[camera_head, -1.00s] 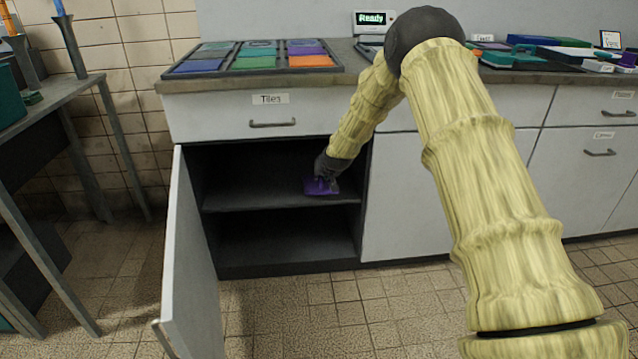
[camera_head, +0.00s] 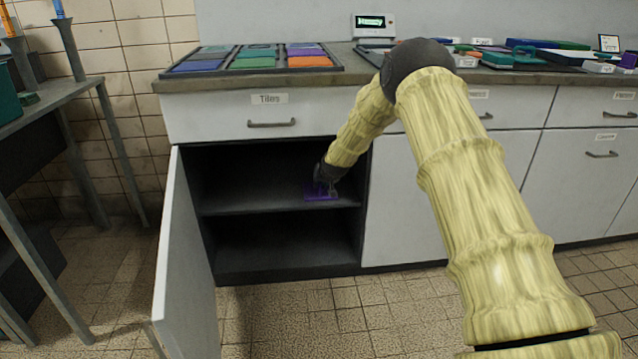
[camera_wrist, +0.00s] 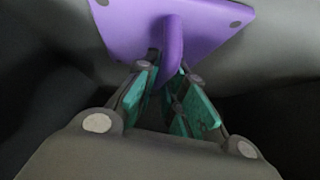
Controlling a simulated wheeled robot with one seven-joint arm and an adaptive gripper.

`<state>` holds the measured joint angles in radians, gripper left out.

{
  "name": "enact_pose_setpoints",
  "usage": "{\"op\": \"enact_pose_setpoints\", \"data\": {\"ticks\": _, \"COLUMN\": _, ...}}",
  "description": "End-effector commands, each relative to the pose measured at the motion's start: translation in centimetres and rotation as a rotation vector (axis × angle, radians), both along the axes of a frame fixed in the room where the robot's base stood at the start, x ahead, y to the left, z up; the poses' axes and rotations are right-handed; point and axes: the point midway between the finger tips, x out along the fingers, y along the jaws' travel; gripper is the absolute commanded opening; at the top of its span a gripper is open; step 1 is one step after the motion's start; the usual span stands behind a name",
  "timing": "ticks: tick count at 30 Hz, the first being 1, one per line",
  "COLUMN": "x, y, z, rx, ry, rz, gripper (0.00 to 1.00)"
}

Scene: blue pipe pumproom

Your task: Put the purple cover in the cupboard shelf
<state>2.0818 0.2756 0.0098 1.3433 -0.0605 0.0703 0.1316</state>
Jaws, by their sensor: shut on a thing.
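The purple cover (camera_head: 321,192) is a flat plate with a raised handle. It is inside the open cupboard, at the right part of the upper shelf (camera_head: 240,205), low over the shelf board. I cannot tell whether it touches the board. In the wrist view the purple cover (camera_wrist: 205,22) shows its face and corner dots. My gripper (camera_wrist: 170,88), with green finger pads, is shut on the cover's handle. In the head view my gripper (camera_head: 326,178) reaches into the cupboard from the right.
The cupboard door (camera_head: 190,265) stands open on the left. A drawer labelled Tiles (camera_head: 270,112) is shut above. The lower compartment (camera_head: 285,245) looks empty. The upper shelf is clear left of the cover. A grey table (camera_head: 60,95) stands at far left.

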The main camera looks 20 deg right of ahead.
Motion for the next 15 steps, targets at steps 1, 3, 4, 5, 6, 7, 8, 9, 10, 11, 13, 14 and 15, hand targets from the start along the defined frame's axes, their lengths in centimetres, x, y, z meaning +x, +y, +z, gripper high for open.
{"op": "enact_pose_setpoints", "data": {"ticks": 1, "x": 0.04, "y": 0.0, "z": 0.07, "rx": 0.0, "ry": -0.001, "rz": 0.0, "gripper": 0.0}}
{"op": "enact_pose_setpoints", "data": {"ticks": 3, "x": 0.04, "y": 0.0, "z": -0.08, "rx": 0.0, "ry": -0.001, "rz": 0.0, "gripper": 0.0}}
{"op": "enact_pose_setpoints", "data": {"ticks": 4, "x": -0.02, "y": 0.0, "z": -0.22, "rx": 0.0, "ry": 0.0, "rz": 0.0, "gripper": 0.14}}
{"op": "enact_pose_setpoints", "data": {"ticks": 5, "x": -0.02, "y": -0.01, "z": -0.2, "rx": 0.0, "ry": 0.0, "rz": 0.0, "gripper": 0.19}}
{"op": "enact_pose_setpoints", "data": {"ticks": 6, "x": -0.02, "y": -0.01, "z": -0.2, "rx": 0.0, "ry": 0.0, "rz": 0.0, "gripper": 0.26}}
{"op": "enact_pose_setpoints", "data": {"ticks": 7, "x": -0.02, "y": -0.01, "z": -0.2, "rx": 0.0, "ry": 0.0, "rz": 0.0, "gripper": 0.32}}
{"op": "enact_pose_setpoints", "data": {"ticks": 8, "x": -0.02, "y": -0.01, "z": -0.2, "rx": 0.0, "ry": 0.0, "rz": 0.0, "gripper": 0.33}}
{"op": "enact_pose_setpoints", "data": {"ticks": 9, "x": -0.02, "y": -0.01, "z": -0.2, "rx": 0.0, "ry": 0.0, "rz": 0.0, "gripper": 0.33}}
{"op": "enact_pose_setpoints", "data": {"ticks": 10, "x": -0.02, "y": -0.01, "z": -0.2, "rx": 0.0, "ry": 0.0, "rz": 0.0, "gripper": 0.33}}
{"op": "enact_pose_setpoints", "data": {"ticks": 11, "x": -0.02, "y": -0.01, "z": -0.2, "rx": 0.0, "ry": 0.0, "rz": 0.0, "gripper": 0.33}}
{"op": "enact_pose_setpoints", "data": {"ticks": 13, "x": -0.02, "y": -0.02, "z": -0.21, "rx": 0.0, "ry": 0.0, "rz": 0.0, "gripper": 0.33}}
{"op": "enact_pose_setpoints", "data": {"ticks": 14, "x": -0.02, "y": -0.02, "z": -0.21, "rx": 0.0, "ry": 0.0, "rz": 0.0, "gripper": 0.33}}
{"op": "enact_pose_setpoints", "data": {"ticks": 15, "x": -0.02, "y": -0.02, "z": -0.21, "rx": 0.0, "ry": 0.0, "rz": 0.0, "gripper": 0.33}}
